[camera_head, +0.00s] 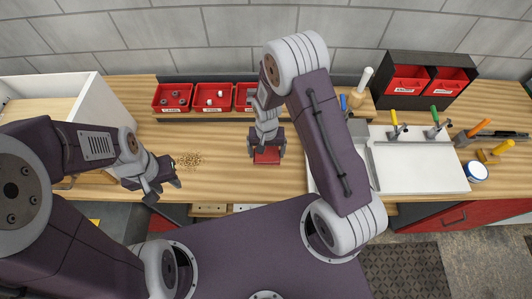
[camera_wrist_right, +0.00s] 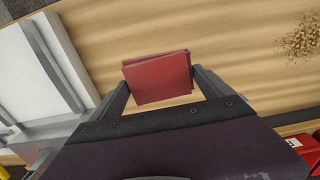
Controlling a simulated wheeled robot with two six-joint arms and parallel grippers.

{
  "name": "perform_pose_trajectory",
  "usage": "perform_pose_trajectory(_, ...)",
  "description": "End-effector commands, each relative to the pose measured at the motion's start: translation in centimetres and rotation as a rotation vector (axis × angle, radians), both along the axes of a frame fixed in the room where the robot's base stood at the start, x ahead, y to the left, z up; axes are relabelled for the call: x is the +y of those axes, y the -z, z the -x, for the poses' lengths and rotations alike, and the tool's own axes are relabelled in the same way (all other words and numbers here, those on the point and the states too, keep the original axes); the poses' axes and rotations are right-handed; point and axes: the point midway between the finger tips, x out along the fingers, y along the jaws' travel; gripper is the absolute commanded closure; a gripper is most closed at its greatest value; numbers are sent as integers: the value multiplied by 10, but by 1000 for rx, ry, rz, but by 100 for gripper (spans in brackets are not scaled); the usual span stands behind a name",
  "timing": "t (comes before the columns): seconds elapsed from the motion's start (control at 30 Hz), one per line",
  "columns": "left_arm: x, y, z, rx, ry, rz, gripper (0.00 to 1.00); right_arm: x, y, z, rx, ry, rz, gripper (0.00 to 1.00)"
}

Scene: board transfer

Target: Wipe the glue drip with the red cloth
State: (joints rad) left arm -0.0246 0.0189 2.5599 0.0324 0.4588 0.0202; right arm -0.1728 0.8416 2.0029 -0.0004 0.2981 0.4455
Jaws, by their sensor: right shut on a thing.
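The red cloth (camera_head: 267,155) is a folded square pad held between the fingers of my right gripper (camera_head: 268,145), low over the middle of the wooden worktop. In the right wrist view the cloth (camera_wrist_right: 158,78) sits between both fingertips of the right gripper (camera_wrist_right: 160,85). I cannot tell whether the cloth touches the worktop. My left gripper (camera_head: 164,186) is empty, with its fingers apart, near the front edge of the worktop at the left. I cannot make out a glue drip in either view; my right arm covers part of the worktop.
A pile of tan crumbs (camera_head: 188,159) lies on the worktop (camera_head: 225,175) left of the cloth. Red bins (camera_head: 211,97) line the back. A white board (camera_head: 415,165) with clamps lies at the right, beside a black rack (camera_head: 430,78). A white open box (camera_head: 55,98) stands at the left.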

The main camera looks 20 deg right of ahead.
Motion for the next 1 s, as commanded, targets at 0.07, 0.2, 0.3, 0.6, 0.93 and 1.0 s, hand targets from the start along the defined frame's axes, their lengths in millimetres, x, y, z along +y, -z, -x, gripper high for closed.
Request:
perform_pose_trajectory(0.07, 0, -10, 0, 0, 0, 0, 64, -1, -12, -2, -1, 0, -1, 48)
perform_pose_trajectory(0.2, 0, -20, 0, 0, 0, 0, 64, -2, -24, -3, -2, -1, 0, 48)
perform_pose_trajectory(0.3, 0, -25, 0, 0, 0, 0, 64, -3, -29, -4, -1, -1, -1, 48)
perform_pose_trajectory(0.6, 0, -24, 0, 0, 0, 0, 64, -4, -29, -4, -1, -1, 0, 48)
perform_pose_trajectory(0.93, 0, -24, 0, 0, 0, 0, 64, -4, -29, -4, -1, -1, 0, 48)
perform_pose_trajectory(1.0, 0, -24, 0, 0, 0, 0, 64, -4, -29, -4, -1, -1, 0, 48)
